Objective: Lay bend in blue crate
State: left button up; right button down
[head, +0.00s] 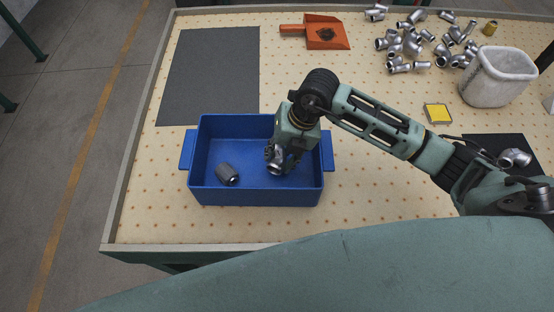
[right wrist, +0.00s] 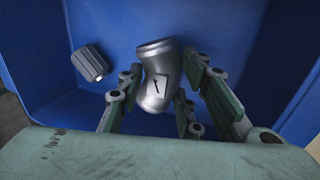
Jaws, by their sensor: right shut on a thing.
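The blue crate (head: 255,195) stands on the table, left of centre in the head view. My right gripper (head: 279,162) reaches down into its right part. It is shut on a silver bend (head: 276,168), which is partly hidden by the fingers in the head view. In the right wrist view the bend (right wrist: 156,75) sits between the two fingers of my right gripper (right wrist: 152,100) and carries a dark mark on a light patch. The blue crate floor (right wrist: 125,30) shows behind it; I cannot tell whether the bend touches it. My left gripper is not in view.
A dark grey fitting (head: 227,174) lies in the crate's left part, apart from the bend. A grey mat (head: 210,70), an orange dustpan (head: 322,33), several loose fittings (head: 405,45), a white bin (head: 497,77) and a yellow-topped block (head: 438,113) are farther out.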

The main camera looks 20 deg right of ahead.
aim_at(279, 162)
notch_tip(279, 162, down, 4)
jog(key=shift+r+p, duration=0.15)
jog(key=shift+p, duration=0.2)
jog(key=shift+f, duration=0.25)
jog(key=c, duration=1.2)
grip_release()
jog(key=shift+r, duration=0.1)
jog(key=b+v, duration=0.1)
jog(key=v, duration=1.1)
jog(key=shift+b, duration=0.3)
